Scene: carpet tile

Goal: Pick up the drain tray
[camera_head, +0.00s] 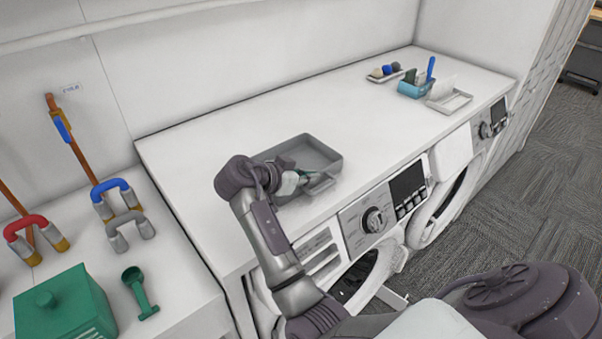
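A grey, shallow rectangular tray (318,150), which I take to be the drain tray, lies on the white counter above the washing machines. It looks empty, though my gripper hides its near left part. Whether the fingers are open or closed on the rim is too small to tell.
The white counter (250,115) is clear around the tray. A blue caddy (415,90), a small dish (385,74) and a pale tray (455,103) stand at the far right. Left are a green box (65,310), a green scoop (138,290) and coloured-handled tools (112,190).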

